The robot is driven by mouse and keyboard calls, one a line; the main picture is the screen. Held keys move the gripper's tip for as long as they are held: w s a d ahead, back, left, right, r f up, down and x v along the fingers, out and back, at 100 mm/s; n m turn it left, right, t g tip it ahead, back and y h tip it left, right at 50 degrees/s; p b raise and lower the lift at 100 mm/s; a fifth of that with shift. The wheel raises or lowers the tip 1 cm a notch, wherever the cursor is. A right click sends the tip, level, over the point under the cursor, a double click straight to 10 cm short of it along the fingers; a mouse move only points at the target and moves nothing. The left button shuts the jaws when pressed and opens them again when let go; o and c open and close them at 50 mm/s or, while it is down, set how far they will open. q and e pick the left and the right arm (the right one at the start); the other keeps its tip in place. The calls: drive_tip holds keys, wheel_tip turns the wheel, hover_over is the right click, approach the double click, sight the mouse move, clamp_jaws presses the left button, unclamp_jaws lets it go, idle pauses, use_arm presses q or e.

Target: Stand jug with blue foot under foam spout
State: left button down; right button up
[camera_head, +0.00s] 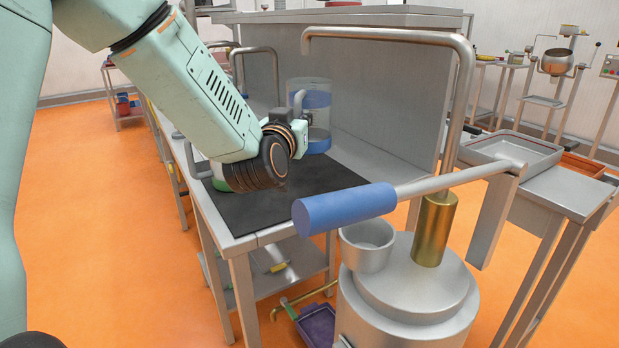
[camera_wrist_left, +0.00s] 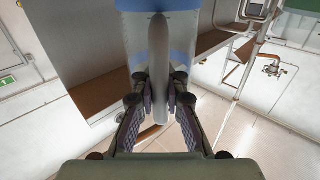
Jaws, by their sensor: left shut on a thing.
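A clear jug with a blue foot (camera_head: 319,141) and a blue band stands upright at the back of the dark mat (camera_head: 305,182). I cannot tell whether its foot touches the surface. My left gripper (camera_head: 300,124) is shut on the jug's grey handle, at the jug's left side. In the left wrist view the handle (camera_wrist_left: 158,50) runs down between the fingertips (camera_wrist_left: 160,92), with the blue-banded jug (camera_wrist_left: 185,35) behind it. Bent steel pipe spouts (camera_head: 262,50) rise at the back of the bench; I cannot tell which gives foam. My right gripper is out of view.
A jug with a green foot (camera_head: 219,184) is partly hidden behind my left arm. A steel machine (camera_head: 408,285) with a blue-handled lever (camera_head: 345,209) and a tall bent pipe (camera_head: 466,95) stands in front. A grey tray (camera_head: 512,152) is at right. The mat's front is clear.

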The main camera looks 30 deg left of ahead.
use_arm(q)
drive_tip(key=f, duration=0.2)
drive_tip(key=f+b, duration=0.1)
drive_tip(key=f, duration=0.2)
drive_tip(key=shift+s+a+f, duration=0.2)
drive_tip(key=shift+s+f, duration=0.1)
drive_tip(key=shift+s, duration=0.1)
wheel_tip(320, 180, down, 3)
drive_tip(key=shift+s+f+b, duration=0.15)
drive_tip(key=shift+b, duration=0.65)
drive_tip(key=shift+f, duration=0.25)
drive_tip(key=shift+w, duration=0.25)
drive_tip(key=c, duration=1.8)
unclamp_jaws()
drive_tip(key=shift+d+f, duration=0.1)
drive_tip(key=o, duration=0.4)
drive_tip(key=shift+s, duration=0.15)
